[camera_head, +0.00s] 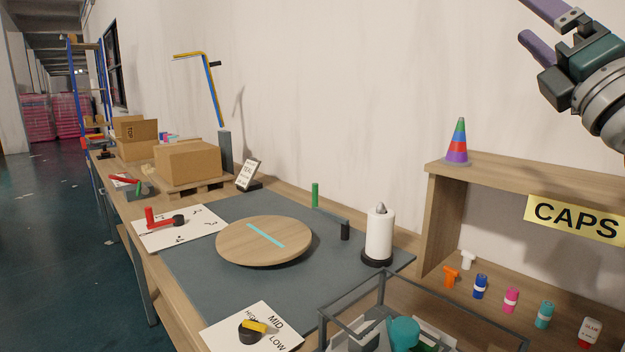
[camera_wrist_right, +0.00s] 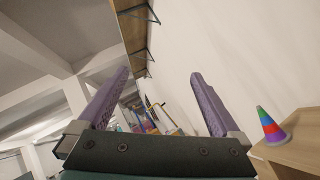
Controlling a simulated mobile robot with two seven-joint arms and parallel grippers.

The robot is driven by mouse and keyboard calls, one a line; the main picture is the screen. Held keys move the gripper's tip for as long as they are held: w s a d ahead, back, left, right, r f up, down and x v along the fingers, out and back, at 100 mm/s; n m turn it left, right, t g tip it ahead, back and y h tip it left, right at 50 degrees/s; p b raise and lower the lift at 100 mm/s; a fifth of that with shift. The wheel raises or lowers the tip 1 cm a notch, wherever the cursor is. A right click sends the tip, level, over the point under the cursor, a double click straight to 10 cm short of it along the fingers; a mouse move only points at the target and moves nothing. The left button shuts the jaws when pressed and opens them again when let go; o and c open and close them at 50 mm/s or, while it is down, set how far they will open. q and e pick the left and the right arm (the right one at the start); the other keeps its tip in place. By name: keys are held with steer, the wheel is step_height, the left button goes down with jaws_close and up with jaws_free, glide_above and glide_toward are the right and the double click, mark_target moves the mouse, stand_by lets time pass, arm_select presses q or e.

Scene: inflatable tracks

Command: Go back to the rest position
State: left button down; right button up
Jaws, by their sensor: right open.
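My right gripper (camera_head: 540,28) is at the top right of the head view, raised above the wooden shelf. Its two purple fingers are spread apart with nothing between them. The right wrist view also shows the open fingers (camera_wrist_right: 158,105), with the wall and ceiling behind them. My left gripper is not in the head view.
A striped cone (camera_head: 457,142) stands on the shelf (camera_head: 545,178) below the right gripper. The bench holds a round wooden turntable (camera_head: 264,252), a white roll (camera_head: 379,235), a wire-framed bin (camera_head: 350,300), cardboard boxes (camera_head: 188,161) and several caps. The air above the bench is clear.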

steer(key=d+f+m+g+h, duration=0.45)
steer(key=f+m+g, duration=0.25)
steer(key=f+m, duration=0.45)
steer(key=d+f+m+g+h, duration=0.45)
steer(key=f+m+g, duration=0.25)
steer(key=f+m, duration=0.5)
steer(key=s+f+m+g, duration=0.7)
steer(key=s+f+g, duration=0.15)
steer(key=s, duration=0.35)
steer(key=s+a+f+n+y, duration=0.1)
steer(key=s+a+f, duration=0.1)
steer(key=s+a, duration=0.3)
steer(key=s+a+f+n+t+y, duration=0.1)
steer(key=s+a+f, duration=0.2)
steer(key=s, duration=0.3)
steer(key=s+a+f+n+y, duration=0.1)
steer(key=s+a+f, duration=0.1)
steer(key=s+a, duration=0.35)
steer(key=s+a+r+y, duration=0.1)
steer(key=s+a+r, duration=0.1)
steer(key=s, duration=0.5)
arm_select(q)
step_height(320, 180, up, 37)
steer(key=p, duration=3.8)
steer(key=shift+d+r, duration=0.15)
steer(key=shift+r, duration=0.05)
arm_select(e)
step_height(320, 180, up, 39)
